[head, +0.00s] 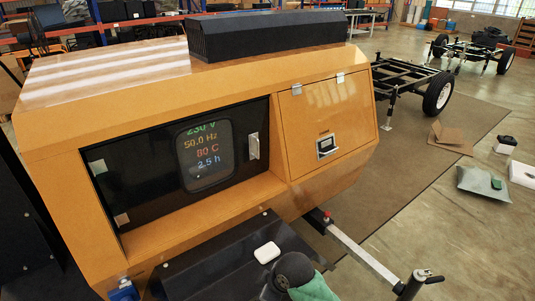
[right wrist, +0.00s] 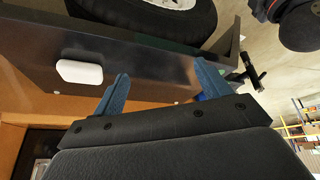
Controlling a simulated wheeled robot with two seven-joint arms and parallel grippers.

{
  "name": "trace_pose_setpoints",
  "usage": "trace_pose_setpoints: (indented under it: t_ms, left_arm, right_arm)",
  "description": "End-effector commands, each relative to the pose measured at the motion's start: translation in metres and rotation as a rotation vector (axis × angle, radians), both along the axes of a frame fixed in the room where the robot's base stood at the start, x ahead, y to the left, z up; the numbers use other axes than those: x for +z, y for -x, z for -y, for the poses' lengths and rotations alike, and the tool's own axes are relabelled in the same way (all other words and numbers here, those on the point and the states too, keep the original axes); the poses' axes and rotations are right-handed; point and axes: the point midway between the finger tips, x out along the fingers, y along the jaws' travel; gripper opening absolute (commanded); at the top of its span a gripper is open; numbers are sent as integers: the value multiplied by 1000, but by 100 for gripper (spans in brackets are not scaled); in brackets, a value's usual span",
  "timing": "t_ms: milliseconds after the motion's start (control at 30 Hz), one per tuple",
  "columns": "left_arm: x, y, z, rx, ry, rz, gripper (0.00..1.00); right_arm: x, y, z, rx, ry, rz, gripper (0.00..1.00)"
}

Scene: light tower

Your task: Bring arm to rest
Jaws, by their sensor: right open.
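My right gripper (right wrist: 162,88) is open in the right wrist view, its two blue fingers wide apart with nothing between them. Its fingers are over the dark fender plate (right wrist: 150,62), and I cannot tell whether they touch it. A small white rounded block (right wrist: 79,71) rests on that plate, to the left of the fingers and outside them. In the head view the block (head: 267,252) shows near the bottom centre on the dark plate (head: 215,272). I cannot make out my left gripper in either view.
The orange light tower cabinet (head: 235,190) fills the left and middle, with a lit display (head: 205,155) and a closed side door (head: 322,120). A drawbar (head: 365,255) extends to the lower right. Cardboard (head: 450,137) and a grey bag (head: 484,183) lie on the floor.

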Motion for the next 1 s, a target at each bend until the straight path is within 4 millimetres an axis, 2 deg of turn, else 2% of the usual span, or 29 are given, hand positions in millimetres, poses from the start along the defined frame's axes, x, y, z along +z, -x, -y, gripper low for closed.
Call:
trace_pose_setpoints:
  t_ms: [267, 700, 1000]
  left_arm:
    - [0, 0, 0, 0, 0, 0, 31]
    - [0, 0, 0, 0, 0, 0, 31]
    - [0, 0, 0, 0, 0, -1, 31]
  right_arm:
    - [-15, 42, 54, -302, -31, -56, 76]
    - [-32, 121, 159, -763, 8, -120, 76]
    - [-34, 154, 199, -919, 45, -132, 76]
